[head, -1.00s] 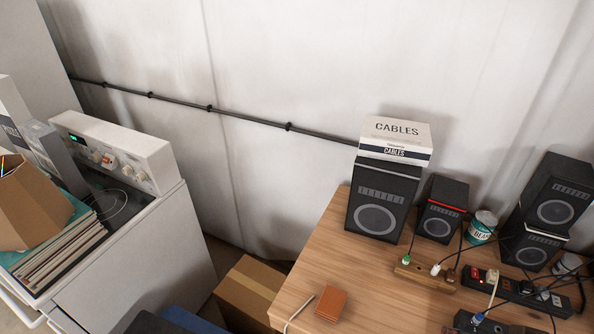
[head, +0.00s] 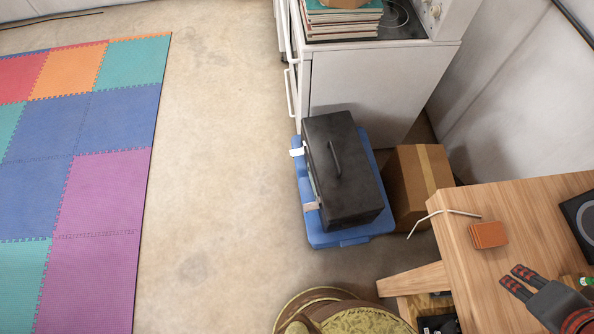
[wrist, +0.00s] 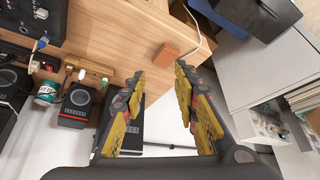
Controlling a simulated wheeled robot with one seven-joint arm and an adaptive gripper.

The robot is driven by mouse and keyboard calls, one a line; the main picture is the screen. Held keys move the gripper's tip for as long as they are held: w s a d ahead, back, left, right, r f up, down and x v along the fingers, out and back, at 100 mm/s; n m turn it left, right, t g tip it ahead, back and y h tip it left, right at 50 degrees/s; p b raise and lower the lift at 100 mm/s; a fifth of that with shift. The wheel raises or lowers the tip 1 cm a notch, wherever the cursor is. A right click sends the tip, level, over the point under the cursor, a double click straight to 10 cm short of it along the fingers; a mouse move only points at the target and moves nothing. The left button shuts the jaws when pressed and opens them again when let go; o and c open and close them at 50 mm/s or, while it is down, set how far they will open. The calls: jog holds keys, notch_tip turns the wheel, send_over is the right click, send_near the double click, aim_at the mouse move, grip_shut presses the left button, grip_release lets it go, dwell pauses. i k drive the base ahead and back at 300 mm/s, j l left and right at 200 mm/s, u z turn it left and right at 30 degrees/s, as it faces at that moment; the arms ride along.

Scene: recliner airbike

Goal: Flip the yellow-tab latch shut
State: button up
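No yellow tab is clear enough to make out in any view. A black case with a top handle (head: 345,175) lies on a blue container (head: 345,237) on the floor in the head view. Two small pale pieces show at its left side, an upper one (head: 297,151) and a lower one (head: 311,206); I cannot tell whether they are latches or how they are set. My gripper (head: 517,279) is over the wooden table at the lower right, well apart from the case. In the wrist view my gripper (wrist: 159,72) has its fingers spread with nothing between them.
The wooden table (head: 465,207) holds an orange-brown block (head: 488,235) and a thin pale rod (head: 440,215). A cardboard box (head: 405,195) stands right of the case, a white cabinet (head: 360,90) behind. A round greenish seat (head: 335,310) is in front.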

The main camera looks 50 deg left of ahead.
aim_at(299, 151)
jog(key=u, duration=1.5)
jog(key=j+z, duration=0.15)
jog(key=j, duration=0.65)
